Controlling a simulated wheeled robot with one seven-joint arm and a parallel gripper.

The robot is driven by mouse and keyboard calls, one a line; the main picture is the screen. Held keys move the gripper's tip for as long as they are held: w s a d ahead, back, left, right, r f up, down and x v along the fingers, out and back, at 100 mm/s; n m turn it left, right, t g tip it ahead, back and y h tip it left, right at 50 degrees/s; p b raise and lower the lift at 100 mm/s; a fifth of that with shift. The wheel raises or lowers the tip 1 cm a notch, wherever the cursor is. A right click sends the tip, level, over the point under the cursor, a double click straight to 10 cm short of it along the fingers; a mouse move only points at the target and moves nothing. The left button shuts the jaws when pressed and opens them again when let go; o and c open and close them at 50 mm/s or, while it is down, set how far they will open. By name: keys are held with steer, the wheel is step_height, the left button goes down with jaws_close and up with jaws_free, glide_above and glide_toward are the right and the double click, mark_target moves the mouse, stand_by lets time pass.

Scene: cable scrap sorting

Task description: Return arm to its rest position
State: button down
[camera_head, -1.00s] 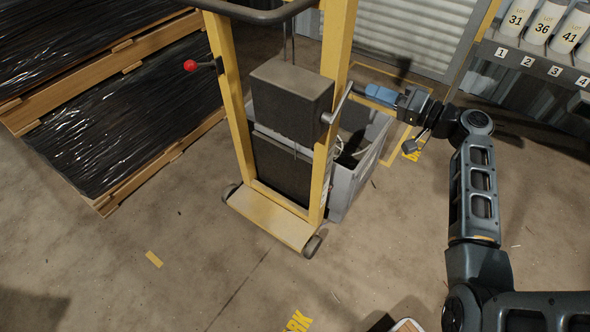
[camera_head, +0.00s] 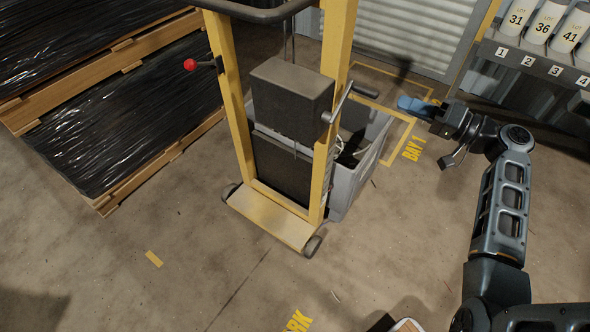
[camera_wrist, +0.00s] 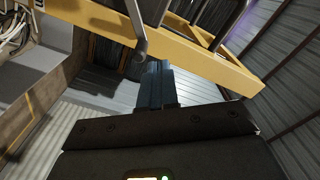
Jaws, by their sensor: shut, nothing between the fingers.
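My gripper (camera_head: 405,104) is at the right in the head view, with blue fingers pointing left. It is shut and empty, in the air to the right of the yellow hand stacker (camera_head: 331,90). A gap separates its fingertips from the stacker's crank handle (camera_head: 366,91). In the wrist view my gripper's blue fingers (camera_wrist: 154,85) point up the picture, and the grey crank arm (camera_wrist: 136,28) shows just beyond them. The yellow mast (camera_wrist: 190,48) crosses behind.
A grey bin (camera_head: 349,185) with cable scraps stands behind the stacker. Black-wrapped pallets (camera_head: 120,120) are at the left. A shelf with numbered lot containers (camera_head: 545,22) is at the upper right. The floor in front is largely clear.

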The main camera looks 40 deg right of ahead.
steer(key=s+a+f+m+g+h, duration=0.2)
steer(key=s+a+f+g+h, duration=0.3)
steer(key=a+f, duration=0.95)
steer(key=s+a+n+h, duration=0.2)
steer(key=s+a, duration=0.4)
steer(key=s, duration=0.5)
steer(key=s+a+r+n+t, duration=0.1)
steer(key=s+a+r+n, duration=0.2)
steer(key=s+r, duration=0.3)
steer(key=s+a+r+n+t, duration=0.1)
steer(key=s+a+r+n, duration=0.3)
steer(key=r, duration=0.7)
steer(key=s+a, duration=0.2)
steer(key=s, duration=0.1)
steer(key=shift+t+y, duration=0.4)
